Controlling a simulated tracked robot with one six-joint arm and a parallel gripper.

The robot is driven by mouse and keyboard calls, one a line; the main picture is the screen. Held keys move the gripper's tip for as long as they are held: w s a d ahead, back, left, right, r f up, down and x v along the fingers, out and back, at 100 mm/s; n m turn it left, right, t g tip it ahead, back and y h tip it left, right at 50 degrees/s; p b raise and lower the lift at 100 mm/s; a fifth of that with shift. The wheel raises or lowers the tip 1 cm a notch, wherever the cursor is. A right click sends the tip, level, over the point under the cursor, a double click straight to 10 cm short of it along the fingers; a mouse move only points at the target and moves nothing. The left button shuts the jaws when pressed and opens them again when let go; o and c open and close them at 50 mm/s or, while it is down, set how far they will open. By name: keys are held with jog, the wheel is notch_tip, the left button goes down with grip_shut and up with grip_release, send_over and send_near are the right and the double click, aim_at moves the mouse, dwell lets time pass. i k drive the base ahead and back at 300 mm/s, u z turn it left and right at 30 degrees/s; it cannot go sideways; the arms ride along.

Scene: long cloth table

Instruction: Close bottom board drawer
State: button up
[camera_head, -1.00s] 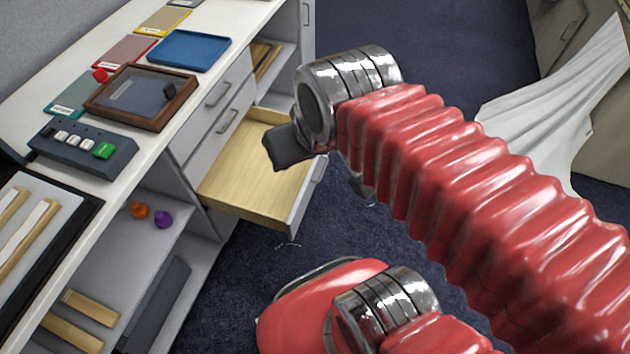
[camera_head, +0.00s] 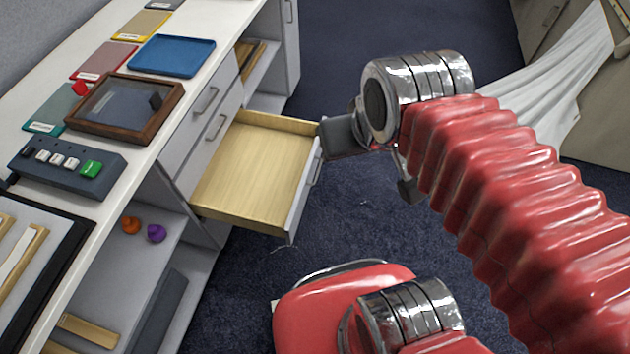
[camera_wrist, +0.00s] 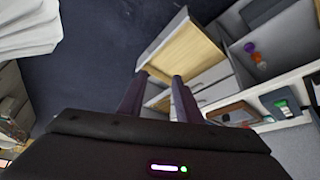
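The bottom board drawer (camera_head: 255,170) is pulled out of the white cabinet, with an empty pale wood interior. Its grey front panel and handle (camera_head: 314,168) face right in the head view. The drawer also shows in the wrist view (camera_wrist: 192,52). My gripper (camera_head: 345,137) is just outside the drawer front, near its far top corner in the head view; I cannot tell whether it touches. In the wrist view my gripper (camera_wrist: 159,80) has its two dark fingers apart with nothing held between them. The drawer above (camera_head: 208,140) is closed.
The white table (camera_head: 135,165) carries a blue tray (camera_head: 172,55), a wooden-framed box (camera_head: 125,105) and a button panel (camera_head: 65,168). An open shelf (camera_head: 125,270) is left of the drawer. Dark carpet (camera_head: 350,220) lies clear beyond the drawer front. White cloth (camera_head: 545,95) hangs at right.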

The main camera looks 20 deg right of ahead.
aim_at(259, 176)
jog(key=k, duration=0.65)
jog(key=u, duration=0.35)
jog(key=i, duration=1.05)
jog(key=u, duration=0.4)
